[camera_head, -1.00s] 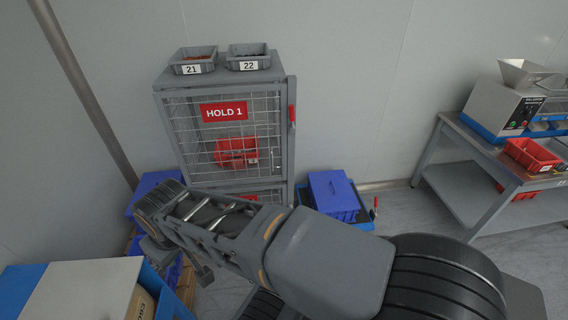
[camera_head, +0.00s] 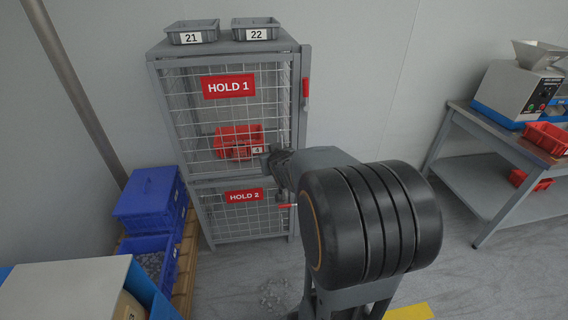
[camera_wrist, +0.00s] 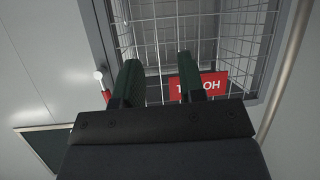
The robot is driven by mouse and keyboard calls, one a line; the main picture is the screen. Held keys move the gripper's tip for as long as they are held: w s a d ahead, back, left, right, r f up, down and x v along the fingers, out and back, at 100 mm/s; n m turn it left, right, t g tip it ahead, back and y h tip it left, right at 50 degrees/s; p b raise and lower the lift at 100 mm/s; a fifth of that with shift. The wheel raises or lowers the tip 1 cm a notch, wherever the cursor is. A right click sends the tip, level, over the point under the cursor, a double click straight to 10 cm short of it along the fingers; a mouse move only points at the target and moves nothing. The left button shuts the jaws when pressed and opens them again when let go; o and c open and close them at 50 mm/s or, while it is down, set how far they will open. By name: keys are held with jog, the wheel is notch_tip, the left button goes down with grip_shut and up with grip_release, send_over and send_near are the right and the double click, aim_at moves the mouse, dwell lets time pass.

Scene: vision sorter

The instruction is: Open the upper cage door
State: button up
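The upper cage door (camera_head: 192,112) is a grey-framed wire mesh panel with a red "HOLD 1" sign (camera_head: 228,86). It looks shut. A red handle (camera_head: 306,89) stands upright at its right edge. In the wrist view the scene is upside down, with the mesh and sign (camera_wrist: 207,84) beyond my fingers and a red handle with a pale knob (camera_wrist: 98,75) left of them. My gripper (camera_wrist: 159,65) is open, with nothing between its fingers. In the head view my gripper (camera_head: 274,164) is by the door's lower right, partly hidden by my arm.
A red bin (camera_head: 238,137) is inside the upper cage. Below is the "HOLD 2" door (camera_head: 245,222). Grey trays 21 (camera_head: 192,32) and 22 (camera_head: 257,30) stand on top. Blue crates (camera_head: 148,197) are left; a workbench (camera_head: 495,150) is right, with open floor between.

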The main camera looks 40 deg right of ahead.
jog(key=w+d+f+t+b, duration=0.2)
jog(key=d+f+t+b, duration=0.3)
jog(key=d+f+b, duration=0.35)
jog(key=x, duration=0.4)
jog(key=d+x, duration=0.1)
jog(key=x, duration=0.9)
jog(key=shift+d+f, duration=0.2)
jog(key=shift+d, duration=0.15)
jog(key=shift+c, duration=0.2)
grip_shut()
